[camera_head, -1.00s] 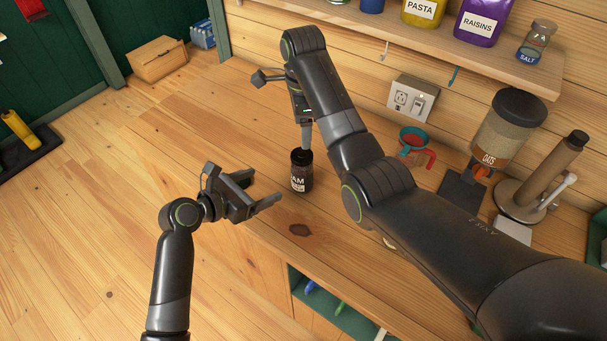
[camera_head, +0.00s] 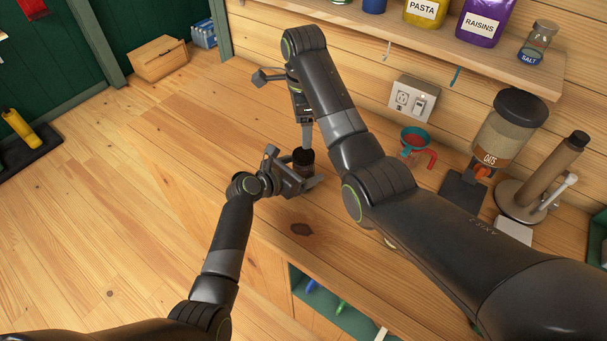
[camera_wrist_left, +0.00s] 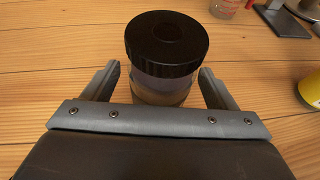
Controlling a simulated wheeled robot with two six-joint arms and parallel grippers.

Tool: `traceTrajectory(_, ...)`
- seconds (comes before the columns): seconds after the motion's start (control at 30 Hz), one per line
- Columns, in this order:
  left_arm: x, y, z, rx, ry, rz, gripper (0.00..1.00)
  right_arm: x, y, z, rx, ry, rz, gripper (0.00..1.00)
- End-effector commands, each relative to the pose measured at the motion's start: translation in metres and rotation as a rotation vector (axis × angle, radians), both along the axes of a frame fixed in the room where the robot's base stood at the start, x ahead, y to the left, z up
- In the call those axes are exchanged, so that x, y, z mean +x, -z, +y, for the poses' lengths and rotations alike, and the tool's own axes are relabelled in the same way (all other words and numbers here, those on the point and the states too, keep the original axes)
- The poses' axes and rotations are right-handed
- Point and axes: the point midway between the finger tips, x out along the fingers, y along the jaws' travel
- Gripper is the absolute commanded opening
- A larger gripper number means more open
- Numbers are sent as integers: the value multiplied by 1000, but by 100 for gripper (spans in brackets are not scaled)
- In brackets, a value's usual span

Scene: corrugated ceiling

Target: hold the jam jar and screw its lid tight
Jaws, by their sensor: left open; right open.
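The jam jar (camera_head: 303,160) stands upright on the wooden counter; my left gripper hides most of its body in the head view. In the left wrist view its wide black lid (camera_wrist_left: 167,38) sits on top of the glass body (camera_wrist_left: 163,90). I cannot tell how tight the lid is. My left gripper (camera_head: 300,180) is open, low at the jar, with one finger on each side of it and a gap visible beside the glass. My right gripper (camera_head: 282,112) is open and empty, above and behind the jar; one finger points down close to the lid in the picture.
The counter left of the jar is clear.

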Motion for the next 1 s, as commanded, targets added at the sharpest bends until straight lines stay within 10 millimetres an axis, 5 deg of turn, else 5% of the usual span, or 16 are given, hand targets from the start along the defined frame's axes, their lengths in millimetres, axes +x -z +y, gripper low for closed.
traceTrajectory(0.5,6,3,-6,1,0,-1,78,0,0,0,0,0,0,68)
traceTrajectory(1.0,6,4,-6,1,0,1,13,0,0,0,0,0,0,68)
